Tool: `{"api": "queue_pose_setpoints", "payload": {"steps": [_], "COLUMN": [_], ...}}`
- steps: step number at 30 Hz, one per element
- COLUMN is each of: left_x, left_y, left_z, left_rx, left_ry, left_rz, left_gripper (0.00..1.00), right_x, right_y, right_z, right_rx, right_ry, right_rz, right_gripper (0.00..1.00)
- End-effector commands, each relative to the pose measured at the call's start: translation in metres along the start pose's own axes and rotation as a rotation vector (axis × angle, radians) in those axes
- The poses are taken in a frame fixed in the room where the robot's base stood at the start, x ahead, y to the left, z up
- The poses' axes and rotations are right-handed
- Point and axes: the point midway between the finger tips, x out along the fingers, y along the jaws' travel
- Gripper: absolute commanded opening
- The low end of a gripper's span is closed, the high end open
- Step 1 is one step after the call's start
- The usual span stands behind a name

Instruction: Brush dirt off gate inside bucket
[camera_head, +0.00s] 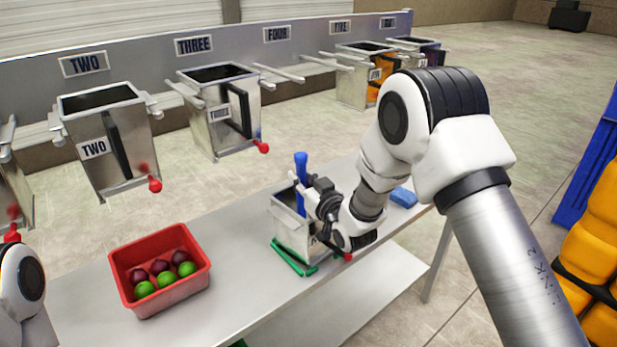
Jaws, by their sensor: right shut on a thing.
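A metal bucket (288,230) stands on the table, partly hidden behind my right gripper and wrist. A blue-handled tool (301,166), which looks like the brush, stands upright over the bucket's opening. My right gripper (303,187) is shut on the blue handle at the bucket's rim. The lower part of the brush is hidden, so I cannot tell what it touches. The gate and any dirt inside the bucket are not visible. Only a link of my left arm shows at the lower left corner; its gripper is out of view.
A red bin (160,301) with purple and green balls sits left on the table (228,243). A green frame (291,258) lies by the bucket's base. A blue block (403,197) lies to the right. Several metal buckets (110,150) hang on the rail behind.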

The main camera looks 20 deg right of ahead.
Motion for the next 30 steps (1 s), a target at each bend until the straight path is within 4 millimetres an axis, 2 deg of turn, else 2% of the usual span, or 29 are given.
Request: {"api": "queue_pose_setpoints", "payload": {"steps": [5,14,24,30], "left_x": [0.001,0.003,0.005,0.007], "left_y": [0.000,0.000,0.000,0.000], "left_z": [0.000,0.000,0.000,0.000], "left_rx": [0.000,0.000,0.000,0.000], "left_ry": [0.000,0.000,0.000,0.000], "left_rz": [0.000,0.000,0.000,0.000], "left_gripper": [0.40,0.40,0.40,0.40], "right_x": [-0.005,-0.026,-0.020,-0.011], "right_y": [-0.001,0.004,0.028,0.027], "right_z": [0.000,0.002,0.003,0.004], "right_rx": [0.001,0.001,0.000,-0.003], "right_ry": [0.000,0.001,0.002,0.001], "right_rz": [0.002,0.001,0.002,0.000], "right_gripper": [0.00,0.00,0.00,0.00]}}
